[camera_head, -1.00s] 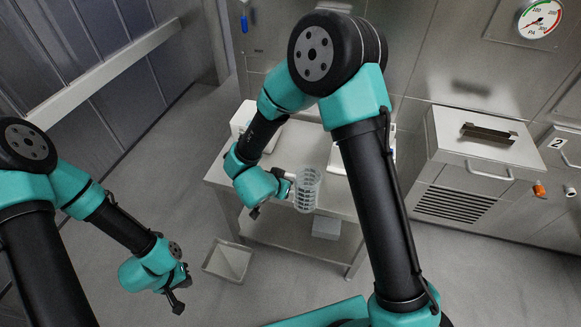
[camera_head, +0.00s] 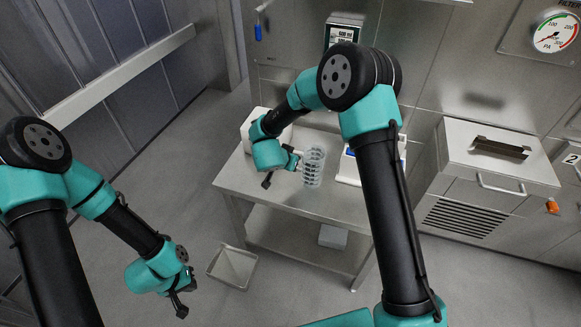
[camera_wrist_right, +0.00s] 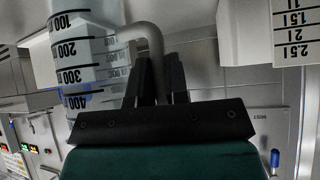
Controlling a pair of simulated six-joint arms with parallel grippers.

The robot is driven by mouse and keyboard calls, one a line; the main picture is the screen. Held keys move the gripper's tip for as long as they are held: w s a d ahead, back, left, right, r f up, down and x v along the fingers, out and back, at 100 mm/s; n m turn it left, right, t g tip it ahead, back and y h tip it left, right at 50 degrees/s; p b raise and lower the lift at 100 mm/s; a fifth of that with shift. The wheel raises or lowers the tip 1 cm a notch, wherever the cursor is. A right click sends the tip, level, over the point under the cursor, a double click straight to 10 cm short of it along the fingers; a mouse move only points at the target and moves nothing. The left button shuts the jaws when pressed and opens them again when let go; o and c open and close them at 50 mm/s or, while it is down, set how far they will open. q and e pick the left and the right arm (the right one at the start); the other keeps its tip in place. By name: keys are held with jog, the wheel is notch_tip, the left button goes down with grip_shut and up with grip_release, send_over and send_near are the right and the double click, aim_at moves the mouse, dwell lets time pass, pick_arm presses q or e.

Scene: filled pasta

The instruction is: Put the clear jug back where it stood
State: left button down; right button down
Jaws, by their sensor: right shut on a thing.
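The clear jug (camera_head: 314,167) is see-through with dark graduation marks. It is upright over the steel table (camera_head: 232,182); I cannot tell whether its base touches the top. My right gripper (camera_head: 295,161) is shut on its handle, from the left side of the jug. In the right wrist view the jug (camera_wrist_right: 88,62) fills the upper left, its marks reading 100 to 400, and its bent handle (camera_wrist_right: 151,35) runs between my right fingers (camera_wrist_right: 160,80). My left gripper (camera_head: 183,300) hangs low over the floor, away from the table, its finger gap unclear.
A white container (camera_head: 262,124) stands behind on the table's left. A white-and-blue item (camera_head: 349,170) is right of the jug, partly behind my arm. A display (camera_head: 343,33) is on the back wall. An open bin (camera_head: 232,266) stands on the floor. A lidded steel unit (camera_head: 490,165) is at right.

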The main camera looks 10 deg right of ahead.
jog(key=shift+f, duration=1.9)
jog(key=c, duration=1.1)
grip_release()
jog(key=shift+r, duration=0.2)
jog(key=v, duration=1.2)
jog(key=shift+s+d+f, duration=0.1)
